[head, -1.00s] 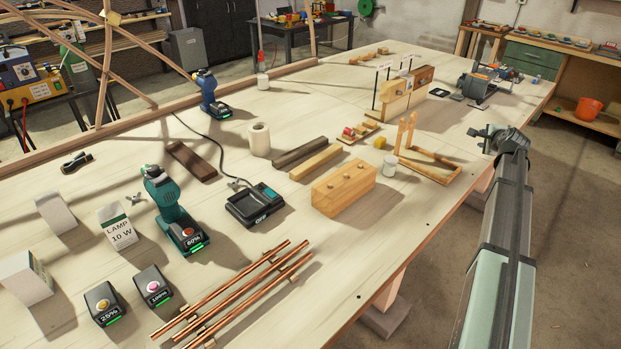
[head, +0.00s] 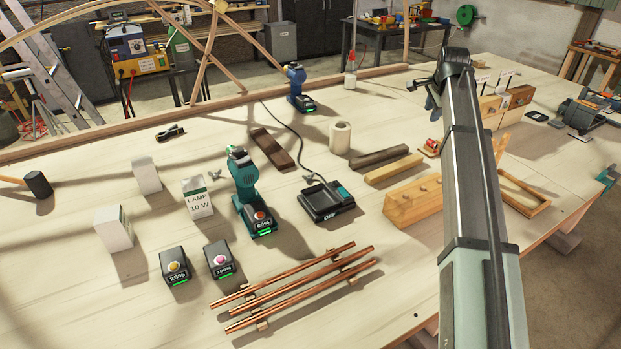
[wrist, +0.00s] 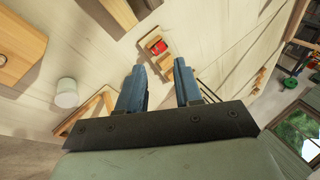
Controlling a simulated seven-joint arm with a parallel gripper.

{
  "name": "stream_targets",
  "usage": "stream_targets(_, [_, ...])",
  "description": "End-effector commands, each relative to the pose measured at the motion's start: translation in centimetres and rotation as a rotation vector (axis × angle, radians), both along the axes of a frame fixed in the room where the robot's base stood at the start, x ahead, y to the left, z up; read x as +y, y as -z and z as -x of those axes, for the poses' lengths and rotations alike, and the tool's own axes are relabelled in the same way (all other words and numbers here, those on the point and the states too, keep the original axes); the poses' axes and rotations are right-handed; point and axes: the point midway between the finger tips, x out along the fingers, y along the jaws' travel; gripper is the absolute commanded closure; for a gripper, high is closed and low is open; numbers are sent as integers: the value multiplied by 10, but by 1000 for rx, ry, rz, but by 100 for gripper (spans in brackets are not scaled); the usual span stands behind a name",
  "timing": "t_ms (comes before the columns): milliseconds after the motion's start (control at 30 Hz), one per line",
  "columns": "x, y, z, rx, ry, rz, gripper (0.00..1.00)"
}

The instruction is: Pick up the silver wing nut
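A small silver winged piece, which looks like a wing nut (head: 215,175), lies on the table just behind the white lamp box in the head view. A second small silver piece (head: 310,178) of similar look lies at the back edge of the black charger; I cannot tell its exact shape. My gripper (head: 422,92) is high over the right part of the table, far to the right of both pieces. In the wrist view my gripper (wrist: 159,68) has its two blue fingers apart with nothing held between them. No wing nut can be made out in the wrist view.
The lamp box (head: 198,197), a green drill (head: 246,185) and the charger (head: 327,203) stand close around the silver pieces. Copper rods (head: 300,285) lie in front. A wooden block (head: 412,205) stands right of the charger.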

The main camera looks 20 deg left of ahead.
Motion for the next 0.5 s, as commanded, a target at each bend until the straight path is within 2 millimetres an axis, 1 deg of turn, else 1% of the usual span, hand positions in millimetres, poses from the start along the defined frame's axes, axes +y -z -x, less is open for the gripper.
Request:
stream_targets(33, [32,5,5,37,-30,0,66])
stream_targets(67, [47,8,10,59,-44,1,66])
stream_targets(100, [68,11,16,88,-64,3,66])
stream_targets(167, [99,16,26,132,-92,7,66])
stream_targets(200, [120,19,34,161,-110,11,66])
stream_targets(267, [149,24,46,205,-138,18,66])
stream_targets(300, [169,26,55,234,-157,25,66])
stream_targets(367, [197,30,70,276,-184,35,66])
stream_targets(400, [216,33,79,305,-201,44,66])
stream_targets(500, [256,38,104,368,-241,66,66])
